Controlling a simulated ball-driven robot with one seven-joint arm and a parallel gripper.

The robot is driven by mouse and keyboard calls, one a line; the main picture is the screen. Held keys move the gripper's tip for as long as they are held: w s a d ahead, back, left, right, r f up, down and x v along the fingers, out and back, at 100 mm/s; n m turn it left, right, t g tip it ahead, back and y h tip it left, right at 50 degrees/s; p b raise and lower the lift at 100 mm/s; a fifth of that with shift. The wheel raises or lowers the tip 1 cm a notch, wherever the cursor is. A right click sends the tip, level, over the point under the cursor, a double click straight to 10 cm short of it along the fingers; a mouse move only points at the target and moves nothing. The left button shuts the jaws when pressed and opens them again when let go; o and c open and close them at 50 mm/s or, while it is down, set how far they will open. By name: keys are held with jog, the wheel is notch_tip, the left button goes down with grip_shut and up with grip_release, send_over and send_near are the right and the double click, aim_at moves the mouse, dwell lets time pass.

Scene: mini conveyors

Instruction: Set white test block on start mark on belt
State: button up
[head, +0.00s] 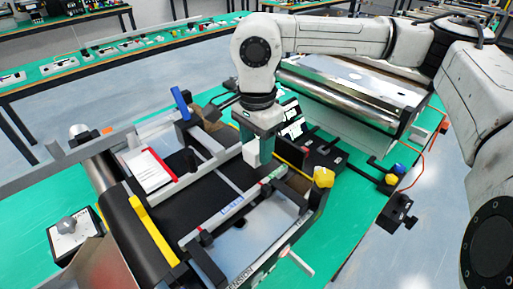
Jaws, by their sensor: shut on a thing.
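My gripper (259,152) points down over the far part of the black belt (185,207) of the near mini conveyor. It is shut on the white test block (250,154), which shows at the fingertips beside a dark green finger. The block is at or just above the belt; I cannot tell whether it touches. I cannot make out a start mark on the belt; the gripper and block may hide it.
A white card with a red edge (150,170) lies at the belt's left side. A yellow bar (154,231) crosses the near end. A yellow knob (323,177) stands to the right. A silver roller conveyor (345,92) stands behind. A small control box (75,233) sits at left.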

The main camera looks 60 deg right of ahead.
aim_at(257, 145)
jog(key=shift+f, duration=0.8)
jog(key=shift+f+b, duration=0.2)
jog(key=shift+b, duration=0.1)
jog(key=o, duration=1.2)
jog(key=shift+r, duration=0.1)
jog(key=shift+c, duration=0.2)
jog(key=shift+r+p, duration=0.15)
jog(key=shift+p, duration=0.15)
notch_tip(257, 145, up, 12)
jog(key=b, duration=0.1)
